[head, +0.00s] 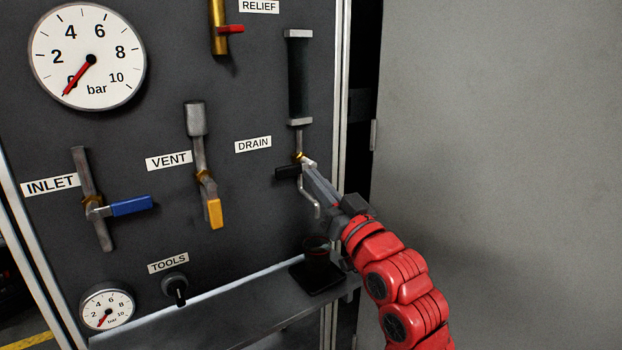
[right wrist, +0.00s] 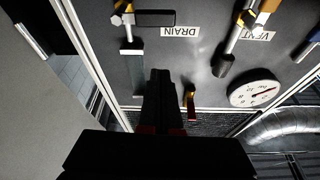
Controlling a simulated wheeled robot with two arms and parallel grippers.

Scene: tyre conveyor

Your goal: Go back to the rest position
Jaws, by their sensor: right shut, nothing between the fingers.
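My right gripper (head: 311,176) is at the end of the red arm that comes in from the lower right. Its fingers are shut and hold nothing. The tips are close to the drain valve, just right of its black handle (head: 287,172), which lies level. I cannot tell whether they touch it. In the right wrist view my shut fingers (right wrist: 160,74) point at the panel below the drain handle (right wrist: 155,18). My left gripper is not in view.
The dark panel (head: 110,135) carries an inlet valve with a blue handle (head: 132,205), a vent valve with a yellow handle (head: 215,213), and gauges. A ledge (head: 215,325) with a dark cup (head: 318,265) runs below. A grey wall (head: 500,130) stands at right.

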